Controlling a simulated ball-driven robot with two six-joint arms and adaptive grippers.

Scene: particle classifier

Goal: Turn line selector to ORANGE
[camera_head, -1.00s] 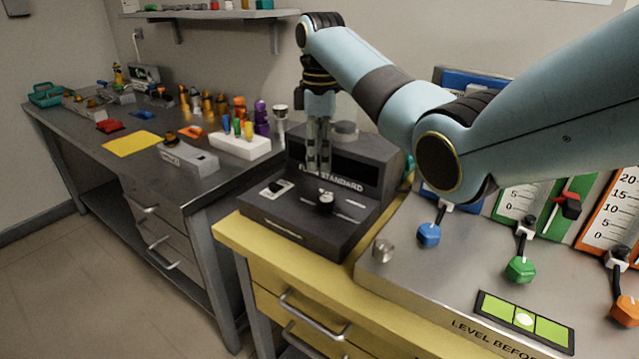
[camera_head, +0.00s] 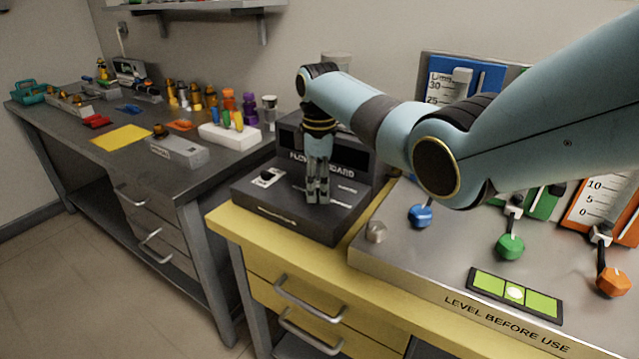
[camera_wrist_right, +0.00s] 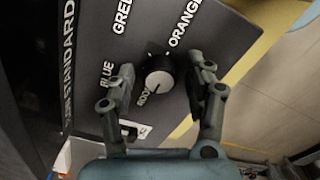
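The line selector is a round dark knob with a light face (camera_wrist_right: 159,79) on the sloped black panel of the flow standard console (camera_head: 285,205). The labels BLUE, GREEN and ORANGE stand around it in the right wrist view. A pale mark on the knob seems to point to the lower left of that view, away from ORANGE (camera_wrist_right: 186,22). My right gripper (camera_head: 318,198) points down at the panel and hides the knob in the head view. In the right wrist view its fingers (camera_wrist_right: 162,64) are open, one on each side of the knob, with visible gaps. My left gripper is not in view.
A black switch on a white plate (camera_head: 267,177) sits left of the gripper on the console. A metal bench with blue (camera_head: 420,215), green (camera_head: 510,246) and orange (camera_head: 613,281) handles stands to the right. The yellow cabinet top (camera_head: 240,228) borders the console's front.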

